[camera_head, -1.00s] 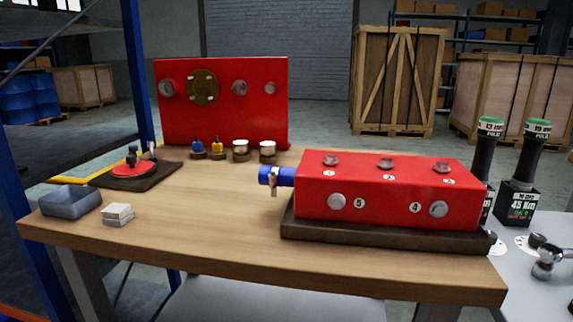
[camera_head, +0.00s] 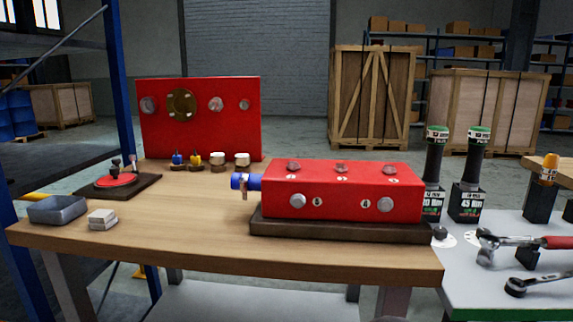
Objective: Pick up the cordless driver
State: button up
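Two upright black tools with green-and-white tops stand on the grey side table, just right of the wooden bench. They look like cordless drivers on block-shaped bases. The left one (camera_head: 435,160) has a label that seems to read 10 Nm, and its base is partly hidden behind the red block's end. The right one (camera_head: 473,165) has a label reading 45 Nm and is in full view. The two stand close together but apart. My gripper is not in view.
A red numbered block (camera_head: 340,190) with a blue end fitting sits on the wooden bench (camera_head: 200,240). A red-handled wrench (camera_head: 525,241), a ratchet (camera_head: 535,283) and an orange-topped tool (camera_head: 549,170) are on the grey table (camera_head: 465,290). A grey tray (camera_head: 57,210) sits left.

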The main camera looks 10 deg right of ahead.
aim_at(478, 137)
jog(key=z, duration=1.35)
